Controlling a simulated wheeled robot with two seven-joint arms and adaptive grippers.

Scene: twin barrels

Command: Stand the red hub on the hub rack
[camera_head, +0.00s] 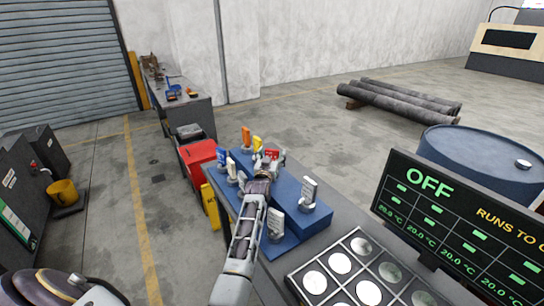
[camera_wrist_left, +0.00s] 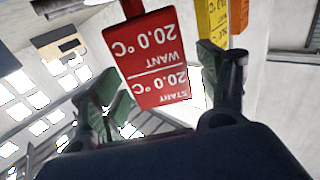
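The red hub shows as a small red tag (camera_head: 271,154) just beyond my left gripper in the head view; its lower part is hidden. In the left wrist view its red tag (camera_wrist_left: 146,62) hangs between the fingers, its text upside down. My left gripper (camera_head: 264,172) is over the blue stand in the head view. In the left wrist view its fingers (camera_wrist_left: 165,90) are apart, one on each side of the tag, with a gap at the right finger. A blue stepped stand (camera_head: 285,190), which may be the hub rack, holds several tagged pieces. My right gripper is not in view.
Orange (camera_head: 246,136), yellow (camera_head: 257,143) and blue (camera_head: 221,156) tags stand close around the left gripper. White-tagged pieces stand at left and at right (camera_head: 309,190).

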